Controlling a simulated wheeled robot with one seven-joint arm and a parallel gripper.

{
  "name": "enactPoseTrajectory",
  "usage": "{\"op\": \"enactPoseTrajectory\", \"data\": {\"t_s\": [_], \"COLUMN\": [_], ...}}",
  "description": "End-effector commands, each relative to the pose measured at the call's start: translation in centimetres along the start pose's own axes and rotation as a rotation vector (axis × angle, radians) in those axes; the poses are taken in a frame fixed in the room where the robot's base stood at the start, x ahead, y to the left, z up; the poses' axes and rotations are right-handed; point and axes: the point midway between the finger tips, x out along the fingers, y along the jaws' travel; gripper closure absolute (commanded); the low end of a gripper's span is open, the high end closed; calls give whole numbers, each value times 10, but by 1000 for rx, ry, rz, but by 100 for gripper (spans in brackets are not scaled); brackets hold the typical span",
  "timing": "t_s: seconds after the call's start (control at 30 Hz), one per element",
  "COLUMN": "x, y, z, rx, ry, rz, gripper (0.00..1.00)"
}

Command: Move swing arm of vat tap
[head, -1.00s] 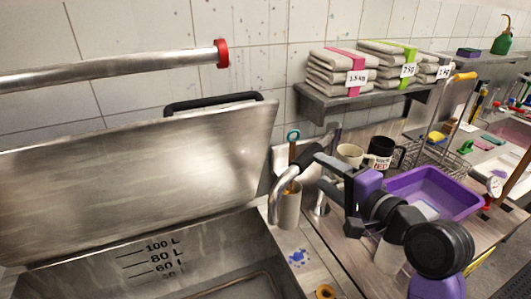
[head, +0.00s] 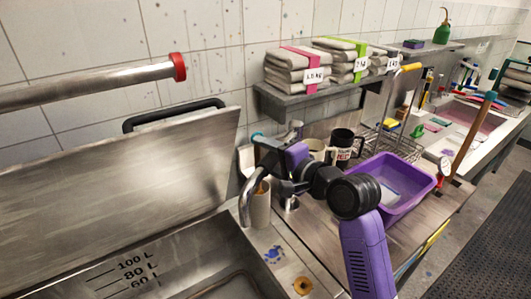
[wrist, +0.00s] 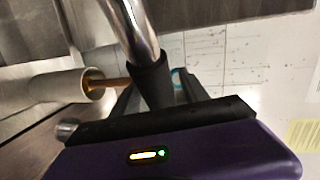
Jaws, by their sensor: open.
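The vat tap's swing arm (head: 245,203) is a curved chrome spout that hangs down by the right rim of the steel vat (head: 190,255). In the wrist view the chrome tube (wrist: 132,25) ends in a black sleeve (wrist: 150,84). My gripper (head: 262,155) is at the sleeve in the head view and hides most of it. In the wrist view my gripper (wrist: 160,90) is open, with a finger on each side of the sleeve. I cannot tell whether either finger touches it.
A pale cylindrical holder (head: 261,208) with a wooden-handled tool stands just beside the spout. The vat's lid (head: 120,180) is raised on the left. Mugs (head: 342,147) and a purple basin (head: 425,187) stand to the right. A shelf (head: 300,100) with folded cloth stacks is above.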

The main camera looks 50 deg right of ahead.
Motion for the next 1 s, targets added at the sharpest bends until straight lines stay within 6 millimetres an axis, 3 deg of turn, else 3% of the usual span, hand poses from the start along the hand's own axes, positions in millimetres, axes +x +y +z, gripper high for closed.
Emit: {"op": "enactPoseTrajectory", "data": {"t_s": [0.17,0.43,1.0], "x": [0,0,0], "y": [0,0,1], "z": [0,0,0], "rx": [0,0,0], "ry": [0,0,0], "rz": [0,0,1], "gripper": [48,99,100]}}
